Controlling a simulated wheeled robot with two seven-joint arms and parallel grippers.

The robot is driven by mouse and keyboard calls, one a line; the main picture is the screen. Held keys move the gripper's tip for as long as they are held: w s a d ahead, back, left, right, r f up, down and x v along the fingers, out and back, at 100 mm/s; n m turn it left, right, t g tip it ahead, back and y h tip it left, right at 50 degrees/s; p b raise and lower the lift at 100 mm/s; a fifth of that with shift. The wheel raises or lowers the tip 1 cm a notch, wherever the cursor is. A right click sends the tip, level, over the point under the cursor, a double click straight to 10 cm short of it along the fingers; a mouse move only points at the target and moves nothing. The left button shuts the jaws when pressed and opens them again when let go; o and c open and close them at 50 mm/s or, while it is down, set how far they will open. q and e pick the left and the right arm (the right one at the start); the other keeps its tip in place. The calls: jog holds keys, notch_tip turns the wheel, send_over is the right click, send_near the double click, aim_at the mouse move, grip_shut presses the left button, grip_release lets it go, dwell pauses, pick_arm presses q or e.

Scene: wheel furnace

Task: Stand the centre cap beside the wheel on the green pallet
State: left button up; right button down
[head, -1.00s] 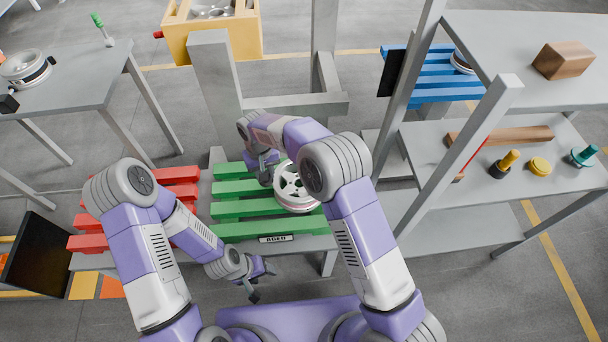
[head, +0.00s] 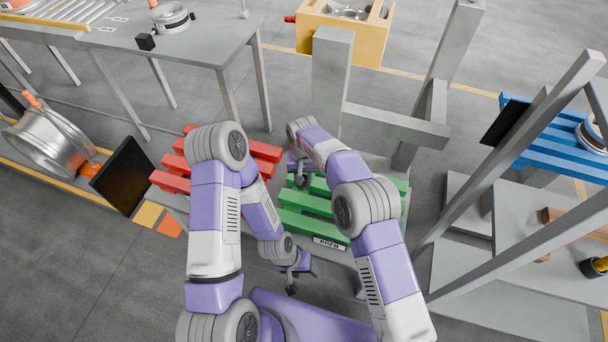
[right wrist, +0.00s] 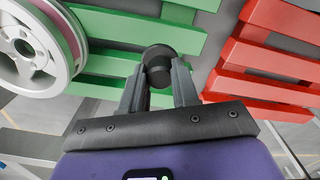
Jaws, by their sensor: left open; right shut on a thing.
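The green pallet (head: 304,222) lies in front of me in the head view. My right gripper (head: 302,180) is over its far left part, shut on the centre cap (right wrist: 160,62), a dark round piece. In the right wrist view my right gripper (right wrist: 160,82) holds the cap between its fingertips, over the green slats; I cannot tell whether it touches them. The silver spoked wheel (right wrist: 30,52) lies on the green pallet left of the cap in that view, apart from it. My right arm hides the wheel in the head view. My left gripper (head: 294,275) is open and empty, near the pallet's front.
A red pallet (head: 172,182) adjoins the green one on the left. A grey post frame (head: 332,85) stands behind. A blue pallet (head: 545,150) and grey shelving (head: 515,235) are at right. A grey table (head: 200,45) and a dark panel (head: 125,175) are at left.

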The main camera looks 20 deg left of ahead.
aim_at(304, 189)
jog(key=shift+f, duration=3.65)
jog(key=shift+f, duration=0.6)
jog(key=shift+c, duration=1)
grip_release()
jog(key=shift+s+d+r, duration=0.15)
jog(key=shift+s+r, duration=0.2)
jog(key=shift+r, duration=0.5)
jog(key=shift+s+d+r, duration=0.1)
jog(key=shift+s+r, duration=0.2)
jog(key=shift+r, duration=0.6)
jog(key=shift+s+d+r, duration=0.15)
jog(key=shift+s+r, duration=0.2)
jog(key=shift+r, duration=0.5)
jog(key=s+d, duration=0.5)
jog(key=s, duration=0.8)
jog(key=shift+f, duration=0.1)
